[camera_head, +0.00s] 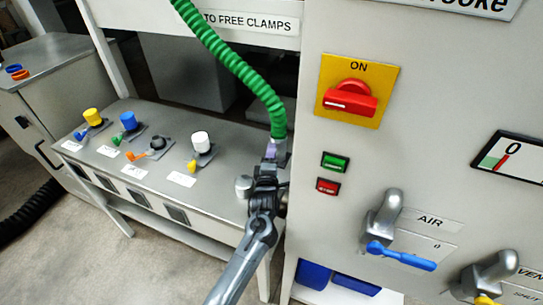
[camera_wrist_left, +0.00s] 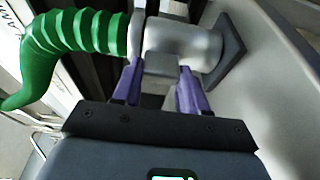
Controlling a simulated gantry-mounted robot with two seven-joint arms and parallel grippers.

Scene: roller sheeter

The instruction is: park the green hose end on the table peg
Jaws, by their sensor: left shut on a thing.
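The green hose (camera_head: 232,62) hangs from the top of the head view and runs down to my left gripper (camera_head: 274,153) at the right end of the table. In the left wrist view, the green hose (camera_wrist_left: 75,38) joins a grey cylindrical end (camera_wrist_left: 185,42). My left gripper (camera_wrist_left: 160,72) has its purple fingers shut on a grey block at this hose end. The grey cylinder meets a dark square plate (camera_wrist_left: 228,48) by a light grey surface. I cannot tell whether the end is fully seated there. The peg itself is not visible. My right gripper is not in view.
The table (camera_head: 140,165) carries several small valves with yellow, blue, black and white caps (camera_head: 200,139). The machine's front panel (camera_head: 350,235) stands close to the right of my gripper, with a red switch (camera_head: 350,97) and a blue-handled air valve (camera_head: 400,256).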

